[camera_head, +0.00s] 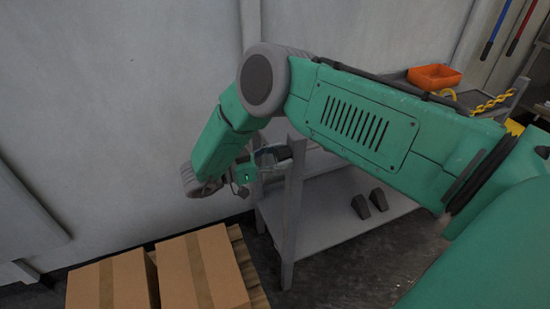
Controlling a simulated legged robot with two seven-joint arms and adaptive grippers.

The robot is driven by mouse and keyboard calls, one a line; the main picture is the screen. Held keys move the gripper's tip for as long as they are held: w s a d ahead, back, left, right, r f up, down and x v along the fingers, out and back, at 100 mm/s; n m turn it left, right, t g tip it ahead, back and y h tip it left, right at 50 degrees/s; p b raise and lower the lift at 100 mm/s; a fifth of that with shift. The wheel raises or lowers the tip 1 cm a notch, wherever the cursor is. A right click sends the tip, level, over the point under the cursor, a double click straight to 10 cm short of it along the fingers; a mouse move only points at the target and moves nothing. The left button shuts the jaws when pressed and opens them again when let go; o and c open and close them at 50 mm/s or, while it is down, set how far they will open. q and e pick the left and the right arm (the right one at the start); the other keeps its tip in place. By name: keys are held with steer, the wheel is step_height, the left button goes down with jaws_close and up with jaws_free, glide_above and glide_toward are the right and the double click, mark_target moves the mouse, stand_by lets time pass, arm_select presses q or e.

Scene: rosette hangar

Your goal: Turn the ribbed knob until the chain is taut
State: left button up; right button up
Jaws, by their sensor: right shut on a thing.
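My right arm comes in from the right and bends down at its elbow. My right gripper (272,157) is at the upright post (291,205) of a grey bench, with its fingers shut on that post near the top. The arm and the bench corner partly hide the fingers. A yellow chain-like thing (492,103) lies on a grey surface at the upper right; whether it is slack or taut I cannot tell. I cannot make out a ribbed knob. My left gripper is out of view.
Two cardboard boxes (112,283) (203,270) stand on a wooden pallet at the lower left. The bench's lower shelf (325,222) holds two dark wedges (369,203). An orange bin (433,77) is at the upper right. A pale wall stands close behind.

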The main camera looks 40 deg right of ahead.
steer(key=m, duration=0.4)
steer(key=shift+w, duration=0.1)
steer(key=m, duration=0.7)
steer(key=shift+m+p, duration=0.35)
steer(key=shift+m, duration=0.05)
steer(key=m, duration=0.3)
